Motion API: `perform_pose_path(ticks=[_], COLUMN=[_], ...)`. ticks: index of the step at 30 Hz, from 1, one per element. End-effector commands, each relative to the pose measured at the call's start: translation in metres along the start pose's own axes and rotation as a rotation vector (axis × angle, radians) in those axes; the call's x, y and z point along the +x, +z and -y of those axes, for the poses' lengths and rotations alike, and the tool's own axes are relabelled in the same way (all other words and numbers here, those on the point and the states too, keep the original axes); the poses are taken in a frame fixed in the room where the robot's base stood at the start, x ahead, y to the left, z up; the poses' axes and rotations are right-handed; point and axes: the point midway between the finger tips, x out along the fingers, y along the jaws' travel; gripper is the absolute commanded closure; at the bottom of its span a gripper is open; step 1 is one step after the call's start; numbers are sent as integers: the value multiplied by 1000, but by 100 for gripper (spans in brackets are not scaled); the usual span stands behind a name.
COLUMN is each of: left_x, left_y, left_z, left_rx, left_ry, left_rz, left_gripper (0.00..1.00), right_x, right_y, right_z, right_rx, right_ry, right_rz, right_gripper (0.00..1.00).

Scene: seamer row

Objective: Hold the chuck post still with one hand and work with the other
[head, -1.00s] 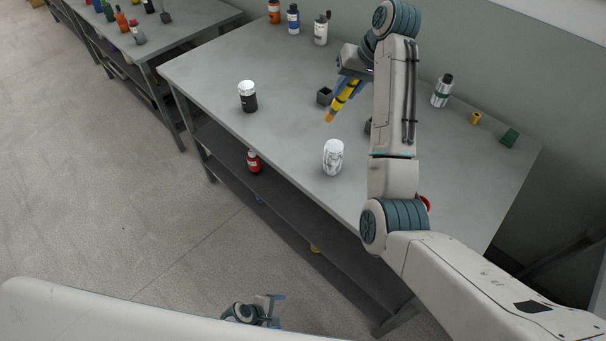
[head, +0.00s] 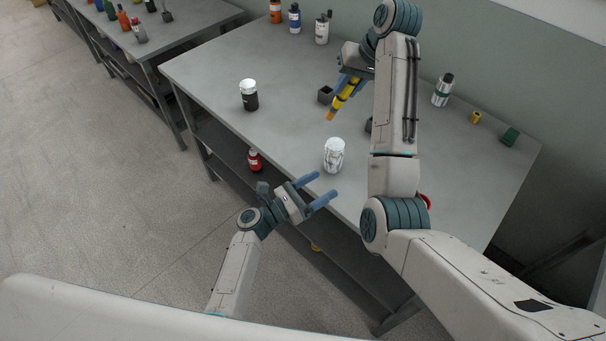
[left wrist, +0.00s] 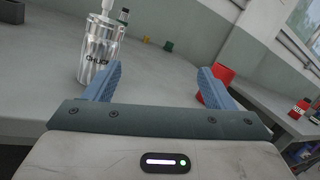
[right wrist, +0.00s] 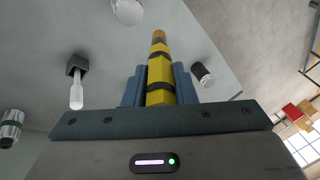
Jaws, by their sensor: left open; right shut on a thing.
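A yellow post (head: 343,98) with black bands and an orange tip is gripped by my right gripper (head: 347,88). It leans in the head view, its orange tip pointing toward the front. In the right wrist view the yellow post (right wrist: 160,72) lies between the blue fingers of my right gripper (right wrist: 159,80). A silver can (head: 334,157) stands upright near the table's front edge. My left gripper (head: 326,186) is open and empty just in front of it. In the left wrist view the silver can (left wrist: 100,50) is beyond the left finger.
A black bottle with a white cap (head: 249,96) stands to the left. Bottles (head: 294,19) line the back; my right arm covers part of the table.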

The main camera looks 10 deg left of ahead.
Motion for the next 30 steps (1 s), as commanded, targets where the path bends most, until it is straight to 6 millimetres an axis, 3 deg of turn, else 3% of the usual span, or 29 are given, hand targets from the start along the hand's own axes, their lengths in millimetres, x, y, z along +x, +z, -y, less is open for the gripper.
perform_pose_path(ticks=[3, 9, 14, 24, 30], left_x=[-3, -6, 8, 71, 98], left_y=[-2, -1, -3, -10, -14], left_z=[-40, -72, -78, -88, -93], left_rx=[168, 314, 329, 325, 325], left_ry=[82, 148, 155, 154, 153], left_rz=[-74, -137, -142, -141, -143], left_gripper=[23, 23, 23, 23, 23], right_x=[0, 0, 0, 0, 0], right_y=[0, 0, 0, 0, 0], right_z=[0, 0, 0, 0, 0], right_rx=[0, 0, 0, 0, 0], right_ry=[0, 0, 0, 0, 0], right_rz=[0, 0, 0, 0, 0], right_gripper=[98, 98, 98, 98, 98])
